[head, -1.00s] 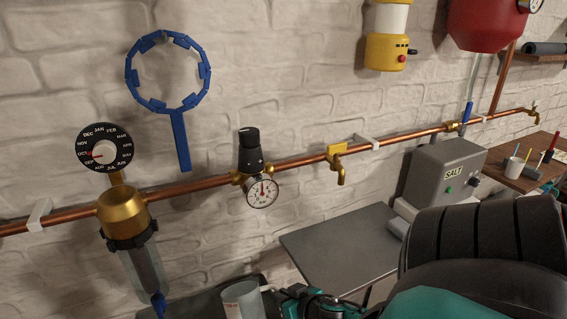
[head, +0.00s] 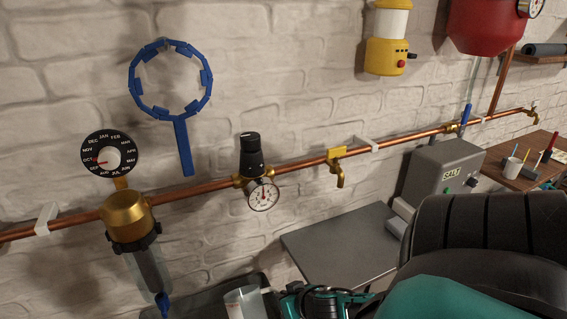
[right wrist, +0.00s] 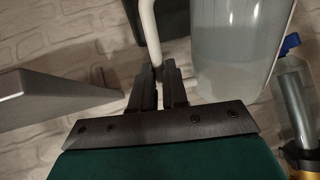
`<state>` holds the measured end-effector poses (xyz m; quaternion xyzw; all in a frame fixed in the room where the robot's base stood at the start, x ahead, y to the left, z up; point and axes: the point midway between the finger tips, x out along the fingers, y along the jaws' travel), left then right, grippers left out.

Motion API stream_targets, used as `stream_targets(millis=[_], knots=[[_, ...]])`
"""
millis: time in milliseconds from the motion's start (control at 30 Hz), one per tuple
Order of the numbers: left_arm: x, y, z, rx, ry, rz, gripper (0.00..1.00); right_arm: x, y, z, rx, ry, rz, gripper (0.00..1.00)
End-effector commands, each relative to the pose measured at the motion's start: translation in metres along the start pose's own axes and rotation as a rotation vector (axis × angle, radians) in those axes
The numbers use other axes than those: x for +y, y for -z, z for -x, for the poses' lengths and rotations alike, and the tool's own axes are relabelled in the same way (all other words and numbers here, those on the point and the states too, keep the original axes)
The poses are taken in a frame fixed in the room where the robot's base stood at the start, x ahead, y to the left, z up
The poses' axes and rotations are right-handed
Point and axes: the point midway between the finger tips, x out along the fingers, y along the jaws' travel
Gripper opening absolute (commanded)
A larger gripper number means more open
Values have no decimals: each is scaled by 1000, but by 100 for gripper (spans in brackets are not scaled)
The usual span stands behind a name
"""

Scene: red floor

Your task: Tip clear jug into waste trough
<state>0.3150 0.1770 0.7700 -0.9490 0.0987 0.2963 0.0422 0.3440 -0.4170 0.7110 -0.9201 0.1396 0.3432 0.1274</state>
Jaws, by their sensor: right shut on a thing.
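The clear jug (head: 243,305) shows at the bottom edge of the head view, cut off below, and looks slightly tilted. My right gripper (head: 279,301) is beside it on the right. In the right wrist view, the fingers (right wrist: 158,88) are shut on the jug's pale handle (right wrist: 148,28). The jug's translucent body (right wrist: 237,45) is right of the fingers, with a cloudy content. My left gripper is not in view.
A copper pipe (head: 300,167) runs along the white brick wall with a gauge (head: 263,195), a brass tap (head: 338,168) and a clear filter housing (head: 148,268). A bare grey shelf (head: 335,245) is right of the jug.

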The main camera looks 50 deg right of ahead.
Motion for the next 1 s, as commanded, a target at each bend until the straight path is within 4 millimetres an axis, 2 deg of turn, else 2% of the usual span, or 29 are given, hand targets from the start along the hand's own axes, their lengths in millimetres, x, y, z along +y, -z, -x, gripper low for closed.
stream_targets(millis=[33,467,1000], knots=[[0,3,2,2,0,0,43,-1,4,0,-4,3,-1,0],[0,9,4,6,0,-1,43,4,0,-8,-121,-4,-22,0],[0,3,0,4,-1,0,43,5,-8,-21,-301,-2,-61,0]])
